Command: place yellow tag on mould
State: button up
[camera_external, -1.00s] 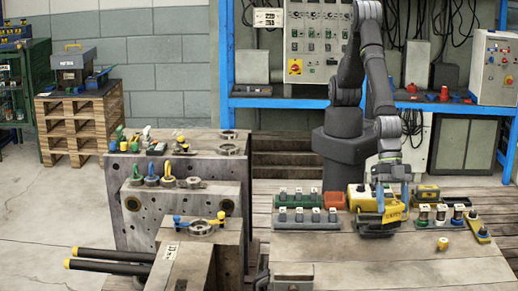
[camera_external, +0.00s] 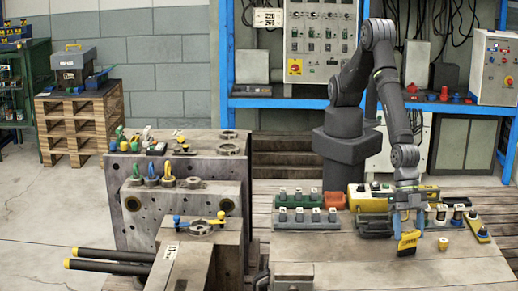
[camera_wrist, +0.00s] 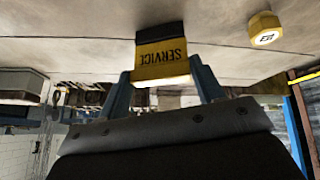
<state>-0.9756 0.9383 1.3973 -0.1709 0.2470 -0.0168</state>
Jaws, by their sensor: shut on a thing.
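My gripper (camera_external: 407,218) is shut on a yellow tag with a black end (camera_external: 408,243). The tag hangs below the fingers over the wooden table. In the wrist view, the tag (camera_wrist: 162,58) sits between the two blue fingers of my gripper (camera_wrist: 166,80), with the word SERVICE upside down on its face. The grey steel mould (camera_external: 122,232) stands to the left in stepped blocks, well away from my gripper. Coloured clips and rings sit on its upper faces. A blue and yellow fitting (camera_external: 199,223) lies on its front block.
A yellow knob (camera_external: 443,243) stands right of the tag, and also shows in the wrist view (camera_wrist: 265,29). Grey blocks with white-topped posts (camera_external: 308,219) and a yellow case (camera_external: 365,203) stand behind. The table front (camera_external: 370,268) is clear. Dark pipes (camera_external: 105,268) stick out left.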

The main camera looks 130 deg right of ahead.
jog(key=shift+f, duration=0.15)
jog(key=o, duration=1)
jog(key=shift+c, duration=0.2)
jog(key=v, duration=1.2)
jog(key=x, duration=1.2)
notch_tip(320, 180, up, 2)
jog(key=shift+r, duration=0.85)
